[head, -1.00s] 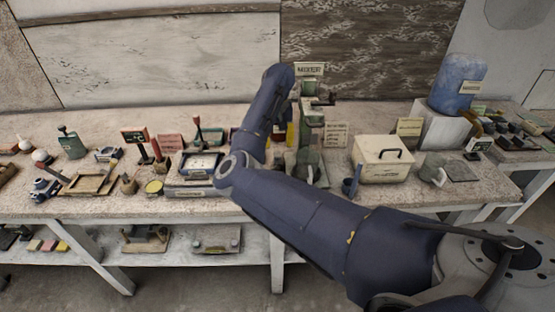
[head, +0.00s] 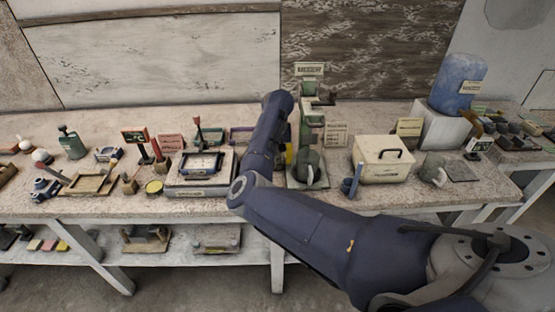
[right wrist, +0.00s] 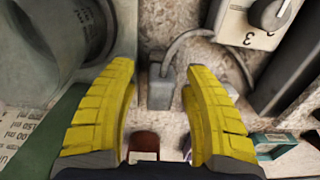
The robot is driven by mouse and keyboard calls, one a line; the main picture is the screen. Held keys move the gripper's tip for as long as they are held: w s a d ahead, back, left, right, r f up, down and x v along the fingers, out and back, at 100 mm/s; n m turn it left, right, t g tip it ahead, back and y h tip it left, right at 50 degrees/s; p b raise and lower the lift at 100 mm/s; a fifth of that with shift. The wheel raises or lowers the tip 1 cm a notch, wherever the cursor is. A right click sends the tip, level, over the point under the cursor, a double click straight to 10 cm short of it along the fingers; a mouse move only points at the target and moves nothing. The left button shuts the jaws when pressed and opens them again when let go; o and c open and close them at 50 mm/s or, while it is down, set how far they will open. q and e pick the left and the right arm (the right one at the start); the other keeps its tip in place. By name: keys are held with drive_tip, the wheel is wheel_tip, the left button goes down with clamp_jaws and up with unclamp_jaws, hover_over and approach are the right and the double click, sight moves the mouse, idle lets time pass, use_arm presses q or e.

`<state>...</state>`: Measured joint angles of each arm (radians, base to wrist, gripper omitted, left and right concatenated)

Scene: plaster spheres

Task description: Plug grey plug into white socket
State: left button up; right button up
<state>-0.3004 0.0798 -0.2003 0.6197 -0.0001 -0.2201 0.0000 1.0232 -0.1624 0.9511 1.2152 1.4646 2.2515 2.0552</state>
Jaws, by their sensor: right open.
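In the right wrist view, a small grey block with a grey cable, which looks like the grey plug (right wrist: 161,93), lies on the speckled surface. It sits between the yellow fingers of my right gripper (right wrist: 160,72). The fingers are apart on both sides of it, and I see no contact. In the head view, my right gripper (head: 289,155) is mostly hidden behind my own arm, beside the green mixer (head: 310,115). The plug cannot be made out there. I cannot clearly identify the white socket in either view. My left gripper is not in view.
A white box with a grey dial (right wrist: 262,22) is at the upper right of the wrist view. A large grey-green round part (right wrist: 80,30) is close at the left. In the head view, a cream box (head: 382,160) stands right of the mixer, and a framed tray (head: 200,185) is left.

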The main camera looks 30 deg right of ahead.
clamp_jaws()
idle(0.4)
